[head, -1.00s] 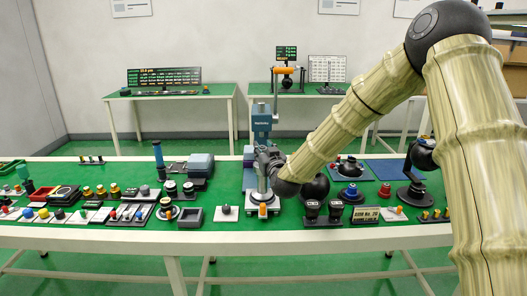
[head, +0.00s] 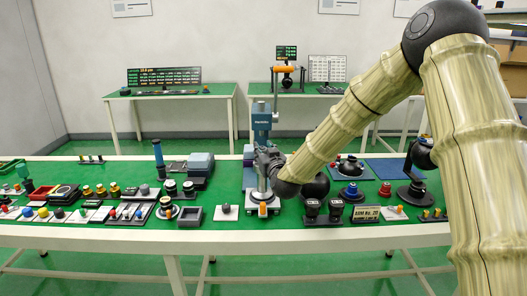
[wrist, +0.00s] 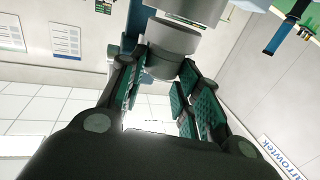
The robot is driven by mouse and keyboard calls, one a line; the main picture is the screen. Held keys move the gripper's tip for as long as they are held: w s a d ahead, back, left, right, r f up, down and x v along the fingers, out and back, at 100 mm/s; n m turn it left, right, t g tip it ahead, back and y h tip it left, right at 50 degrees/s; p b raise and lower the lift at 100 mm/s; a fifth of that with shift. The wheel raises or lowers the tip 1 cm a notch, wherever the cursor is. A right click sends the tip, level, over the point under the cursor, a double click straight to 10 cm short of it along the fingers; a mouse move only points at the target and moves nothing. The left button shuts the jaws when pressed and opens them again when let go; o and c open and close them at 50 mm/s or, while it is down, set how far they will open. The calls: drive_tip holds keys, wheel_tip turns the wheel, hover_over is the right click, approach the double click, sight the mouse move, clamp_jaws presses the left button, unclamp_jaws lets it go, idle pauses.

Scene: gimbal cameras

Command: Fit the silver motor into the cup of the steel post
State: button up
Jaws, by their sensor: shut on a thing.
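In the head view my gripper (head: 262,158) is at the middle of the bench, in front of a blue upright stand. A thin silver post (head: 262,184) stands below it on a pale base. In the wrist view, which looks upside down, my gripper (wrist: 167,78) has its green-padded fingers on either side of a small grey cylinder (wrist: 163,67), which I take for the silver motor. A wider grey cylinder (wrist: 173,38) adjoins it, perhaps the post's cup. I cannot tell how far the motor sits in it. The fingers and wrist hide the contact in the head view.
The blue stand (head: 262,118) rises close behind my gripper. Many small parts crowd the green bench.

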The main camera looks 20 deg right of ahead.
drive_tip(key=shift+f+b, duration=0.5)
drive_tip(key=shift+f, duration=0.4)
drive_tip(key=o, duration=1.2)
drive_tip(key=shift+s, duration=0.15)
drive_tip(key=s, duration=1.1)
drive_tip(key=shift+s+a, duration=0.15)
drive_tip(key=shift+s, duration=0.2)
